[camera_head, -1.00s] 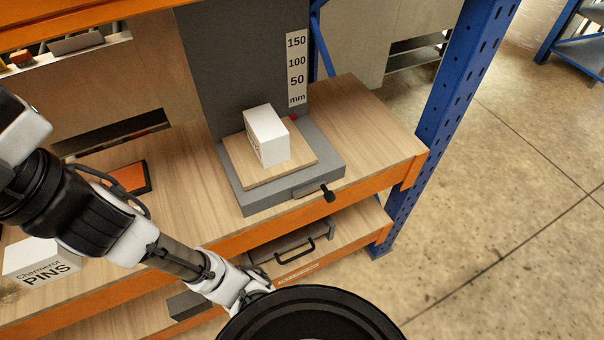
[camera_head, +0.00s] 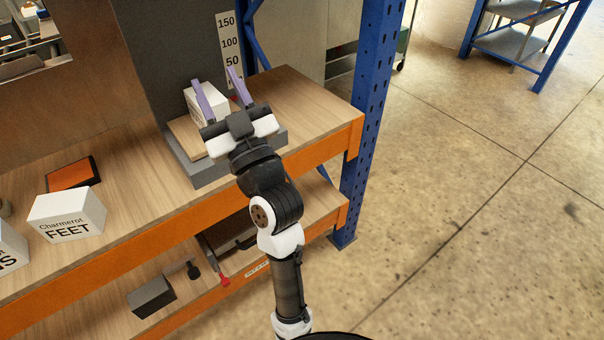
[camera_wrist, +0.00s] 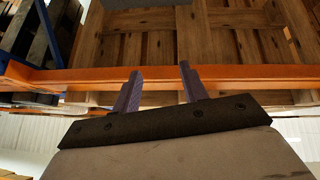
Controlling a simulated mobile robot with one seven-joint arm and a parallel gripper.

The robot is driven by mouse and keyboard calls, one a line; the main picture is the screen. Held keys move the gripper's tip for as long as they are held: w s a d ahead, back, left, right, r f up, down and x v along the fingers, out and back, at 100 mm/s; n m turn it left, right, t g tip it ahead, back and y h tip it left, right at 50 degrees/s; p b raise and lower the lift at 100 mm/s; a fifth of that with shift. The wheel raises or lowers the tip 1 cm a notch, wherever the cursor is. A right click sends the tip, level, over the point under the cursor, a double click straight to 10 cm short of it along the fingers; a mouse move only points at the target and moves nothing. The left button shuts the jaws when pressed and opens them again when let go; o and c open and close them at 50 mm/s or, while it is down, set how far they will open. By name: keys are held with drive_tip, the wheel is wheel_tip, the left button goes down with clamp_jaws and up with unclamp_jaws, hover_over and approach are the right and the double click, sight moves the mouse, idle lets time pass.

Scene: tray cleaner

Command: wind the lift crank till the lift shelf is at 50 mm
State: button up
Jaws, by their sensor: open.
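The lift stands on the bench in the head view, with a grey base (camera_head: 208,174) and a wooden lift shelf (camera_head: 184,133) low over it. A white box (camera_head: 194,104) sits on the shelf. The scale (camera_head: 230,45) behind it reads 150, 100 and 50; its lower end is partly covered. The red pointer is mostly hidden behind a finger, so I cannot read the height. The lift crank is hidden behind my arm. My gripper (camera_head: 219,88) is open, in front of the shelf, its purple fingers pointing at the lift. They also show in the wrist view (camera_wrist: 158,75), with nothing between them.
An orange bench edge (camera_head: 185,224) runs along the front, with a blue post (camera_head: 364,110) at right. A FEET box (camera_head: 67,216) and an orange-topped tray (camera_head: 73,174) stand left. A lower shelf holds a grey block (camera_head: 151,296).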

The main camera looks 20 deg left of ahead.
drive_tip(key=w+d+f+g+h, duration=0.1)
drive_tip(key=w+d+f+h, duration=0.2)
drive_tip(key=f, duration=0.4)
drive_tip(key=w+d+f+g+h, duration=0.1)
drive_tip(key=w+d+f+g, duration=0.1)
drive_tip(key=d+f, duration=0.45)
drive_tip(key=n+g+b, duration=0.1)
drive_tip(key=g, duration=0.2)
approach(280, 162)
drive_tip(key=shift+n, duration=0.3)
drive_tip(key=p+x, duration=0.1)
drive_tip(key=x, duration=0.1)
drive_tip(key=p+x, duration=0.2)
drive_tip(key=x, duration=0.1)
drive_tip(key=r+p+x, duration=0.1)
drive_tip(key=p+x, duration=0.1)
drive_tip(key=x, duration=0.1)
drive_tip(key=shift+s+a, duration=0.2)
drive_tip(key=shift+s, duration=0.05)
drive_tip(key=shift+w+a+f, duration=0.2)
drive_tip(key=shift+w+a, duration=0.25)
drive_tip(key=shift+a, duration=0.1)
drive_tip(key=shift+c, duration=0.2)
clamp_jaws()
